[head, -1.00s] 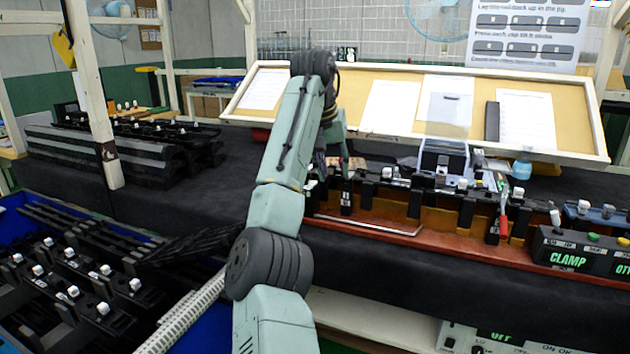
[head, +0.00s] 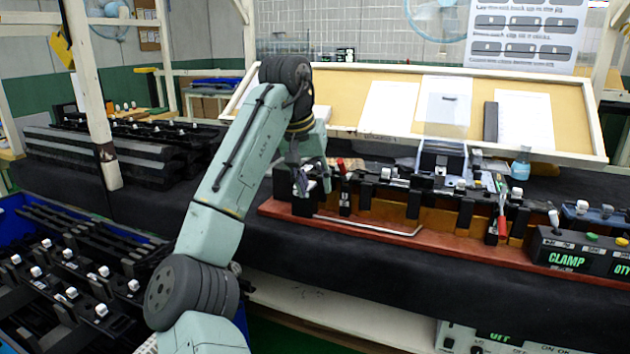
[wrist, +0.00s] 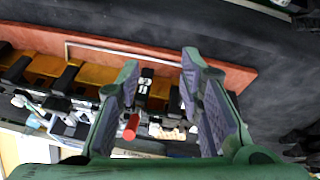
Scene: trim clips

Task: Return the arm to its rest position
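My arm (head: 225,165) is raised and bent, reaching from the lower left of the head view up and over the bench. My gripper (head: 299,178) hangs at the left end of the jig, partly hidden by the arm's last links. In the wrist view, the gripper (wrist: 162,70) has its two green fingers spread apart with nothing held between them. The jig (head: 400,232), with a red-orange base and a row of black holders, lies on the dark bench. It also shows beyond the fingers in the wrist view (wrist: 100,55).
A red-handled tool (head: 502,220) stands at the jig. The clamp box (head: 570,250) is at the right. A tilted board with papers (head: 545,85) rises behind. A blue bin (head: 20,205) with black parts is at the lower left. A white post (head: 90,90) stands at left.

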